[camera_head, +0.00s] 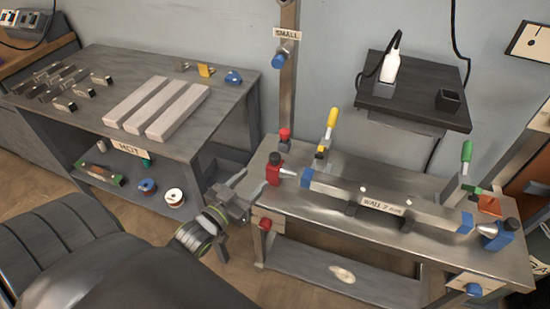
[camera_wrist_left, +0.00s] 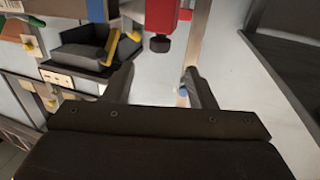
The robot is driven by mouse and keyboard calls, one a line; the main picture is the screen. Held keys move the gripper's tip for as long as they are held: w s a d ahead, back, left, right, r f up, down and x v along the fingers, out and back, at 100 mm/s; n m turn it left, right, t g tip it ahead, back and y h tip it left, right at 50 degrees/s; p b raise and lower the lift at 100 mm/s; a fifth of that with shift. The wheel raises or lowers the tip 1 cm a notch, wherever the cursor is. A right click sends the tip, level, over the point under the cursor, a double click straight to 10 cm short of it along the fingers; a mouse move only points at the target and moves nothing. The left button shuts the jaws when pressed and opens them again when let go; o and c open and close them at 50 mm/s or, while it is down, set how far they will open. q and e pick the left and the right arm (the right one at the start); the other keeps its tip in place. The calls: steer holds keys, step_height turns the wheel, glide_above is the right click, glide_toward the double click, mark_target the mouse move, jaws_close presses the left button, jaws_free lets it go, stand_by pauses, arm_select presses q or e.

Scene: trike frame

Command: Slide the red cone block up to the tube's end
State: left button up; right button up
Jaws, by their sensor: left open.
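The red cone block (camera_head: 272,174) stands at the left end of the metal bench, with a dark knob on top and a silver cone pointing right. The tube (camera_head: 340,194) lies along the bench on dark supports, with blue bands at both ends. The cone's tip is close to the tube's left end; I cannot tell if they touch. My left gripper (camera_head: 240,188) is open and empty, just left of the red block and apart from it. In the left wrist view, a red block with a dark knob (camera_wrist_left: 161,43) shows beyond the open fingers (camera_wrist_left: 158,76). My right gripper is not in view.
A blue cone block (camera_head: 499,237) stands at the tube's right end. Yellow (camera_head: 332,122) and green (camera_head: 466,154) upright handles rise behind the tube. A post (camera_head: 289,95) stands behind the bench's left end. A table with pale bars (camera_head: 160,105) is at left.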

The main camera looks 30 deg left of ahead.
mark_target(272, 162)
arm_select(q)
steer(key=w+b, duration=0.1)
steer(key=w, duration=0.9)
steer(key=shift+w+d, duration=0.15)
steer(key=shift+w, duration=0.25)
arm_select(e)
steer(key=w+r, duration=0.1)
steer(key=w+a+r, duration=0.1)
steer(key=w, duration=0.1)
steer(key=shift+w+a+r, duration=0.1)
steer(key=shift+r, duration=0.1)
arm_select(q)
steer(key=shift+b, duration=0.3)
jaws_close()
